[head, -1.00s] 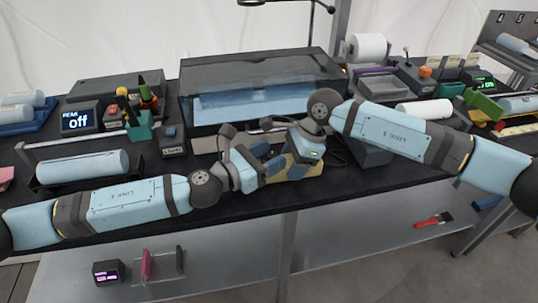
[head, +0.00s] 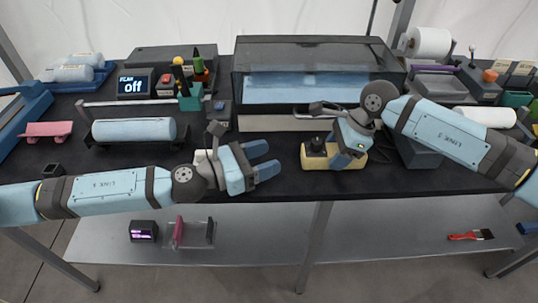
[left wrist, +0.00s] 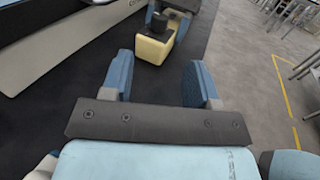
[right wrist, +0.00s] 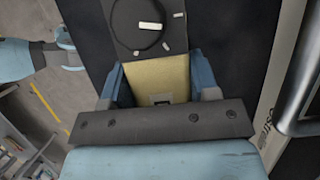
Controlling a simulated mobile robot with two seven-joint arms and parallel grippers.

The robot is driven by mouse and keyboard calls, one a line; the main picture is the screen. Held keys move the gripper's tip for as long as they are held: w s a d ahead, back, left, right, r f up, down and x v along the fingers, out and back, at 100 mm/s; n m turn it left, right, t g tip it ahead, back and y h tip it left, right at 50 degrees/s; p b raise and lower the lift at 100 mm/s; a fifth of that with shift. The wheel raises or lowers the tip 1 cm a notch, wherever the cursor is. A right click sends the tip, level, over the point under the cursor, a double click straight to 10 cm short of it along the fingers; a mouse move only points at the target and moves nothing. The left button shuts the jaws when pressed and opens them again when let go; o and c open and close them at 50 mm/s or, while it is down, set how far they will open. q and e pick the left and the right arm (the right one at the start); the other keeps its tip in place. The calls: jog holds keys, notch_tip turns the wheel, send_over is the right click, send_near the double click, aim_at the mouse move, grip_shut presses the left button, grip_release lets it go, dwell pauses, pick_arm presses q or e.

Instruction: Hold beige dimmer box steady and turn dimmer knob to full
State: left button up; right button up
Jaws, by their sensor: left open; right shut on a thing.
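The beige dimmer box (head: 312,162) rests on the dark tabletop near its front edge, right of centre in the head view. Its black knob (head: 317,145) stands up on top. In the right wrist view the box (right wrist: 158,80) lies between the fingers, with a round black dial (right wrist: 138,25) bearing white marks beyond it. My right gripper (head: 345,150) is shut on the box from its right side. My left gripper (head: 268,160) is open and empty, left of the box and apart from it. The left wrist view shows the box (left wrist: 152,48) ahead, beyond the open fingers.
A clear-fronted dark case (head: 315,85) stands behind the box. A light-blue roll (head: 134,130) on a stand lies behind my left arm. A screen reading "off" (head: 133,86) stands at the back left. The table's front edge is close to the box.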

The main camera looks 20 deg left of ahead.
aim_at(315, 145)
pick_arm(q)
jog(key=shift+c, duration=0.3)
jog(key=shift+d, duration=0.1)
jog(key=shift+c, duration=1.1)
jog(key=shift+d, duration=0.3)
jog(key=d+n+t+y, duration=0.2)
jog(key=d+t, duration=0.1)
jog(key=d+n+t+y, duration=0.1)
jog(key=shift+s+d, duration=0.15)
jog(key=shift+s, duration=0.15)
jog(key=s+d+n+t+y, duration=0.2)
jog(key=s+d+n+y, duration=0.3)
jog(key=y, duration=0.4)
jog(key=shift+n, duration=0.5)
jog(key=w, duration=1.3)
jog(key=shift+w+a, duration=0.1)
jog(key=shift+a, duration=0.1)
jog(key=shift+c, duration=0.3)
jog(key=c, duration=0.6)
